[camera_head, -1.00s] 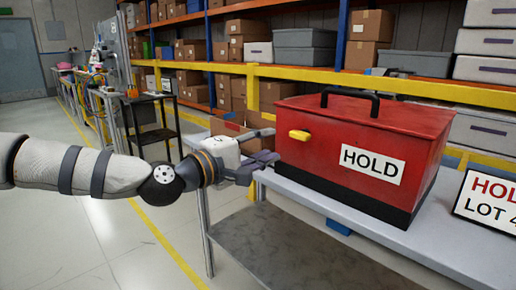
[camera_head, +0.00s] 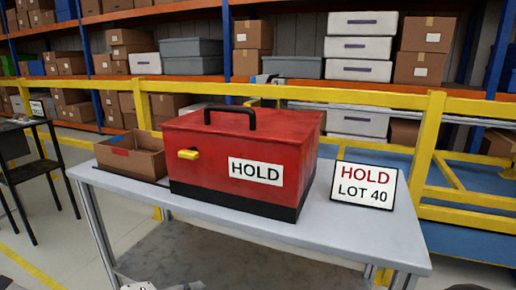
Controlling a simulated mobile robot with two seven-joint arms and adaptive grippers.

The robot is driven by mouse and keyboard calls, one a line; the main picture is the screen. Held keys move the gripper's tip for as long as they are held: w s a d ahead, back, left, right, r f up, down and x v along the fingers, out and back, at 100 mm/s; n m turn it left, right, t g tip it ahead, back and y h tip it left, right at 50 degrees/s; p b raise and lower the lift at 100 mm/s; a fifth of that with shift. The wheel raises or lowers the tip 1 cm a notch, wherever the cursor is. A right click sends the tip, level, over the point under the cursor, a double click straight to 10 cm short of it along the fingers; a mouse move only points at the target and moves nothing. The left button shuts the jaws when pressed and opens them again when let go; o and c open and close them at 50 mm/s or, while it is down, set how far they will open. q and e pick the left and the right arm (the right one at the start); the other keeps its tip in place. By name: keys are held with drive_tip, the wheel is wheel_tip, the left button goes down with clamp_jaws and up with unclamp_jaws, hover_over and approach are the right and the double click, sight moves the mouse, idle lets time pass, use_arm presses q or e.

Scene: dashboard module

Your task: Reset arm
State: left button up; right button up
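A red box (camera_head: 215,155) with a black handle, black base, yellow latch (camera_head: 188,154) and a white HOLD label (camera_head: 256,171) stands on the grey table (camera_head: 330,235). Its lid is shut. At the bottom edge only a small white and dark piece of what looks like my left gripper (camera_head: 165,286) shows, low in front of the table and apart from the box. Its fingers are mostly cut off, so its opening cannot be told. A small dark shape at the bottom right edge is too little to identify. My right gripper is not recognizable in view.
An open cardboard box (camera_head: 133,156) stands left of the red box. A HOLD LOT 40 sign (camera_head: 363,186) stands to its right. A yellow rail (camera_head: 432,150) and loaded shelves are behind. The table's front strip is clear. A dark cart (camera_head: 40,165) stands at left.

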use_arm(q)
drive_tip(key=s+d+f+m+g+y+p, duration=0.1)
drive_tip(key=s+f+m+g, duration=0.15)
drive_tip(key=s+f, duration=0.35)
drive_tip(key=s+f+m+g+y+p, duration=0.1)
drive_tip(key=s+f+g, duration=0.2)
drive_tip(key=s, duration=0.5)
drive_tip(key=s+a+f+m+g+y+p, duration=0.1)
drive_tip(key=s+a+m+g+y, duration=0.1)
drive_tip(key=s, duration=1.1)
drive_tip(key=s+a+f+m+g+y+p, duration=0.2)
drive_tip(key=s+a+m+g, duration=0.2)
drive_tip(key=s, duration=0.9)
drive_tip(key=a, duration=0.2)
drive_tip(key=shift+a+f+y, duration=0.15)
drive_tip(key=shift+a+y, duration=0.15)
drive_tip(key=shift+a, duration=0.05)
use_arm(e)
drive_tip(key=w+r+t, duration=0.2)
drive_tip(key=w+r, duration=0.4)
drive_tip(key=shift+r, duration=0.35)
drive_tip(key=shift+w, duration=0.1)
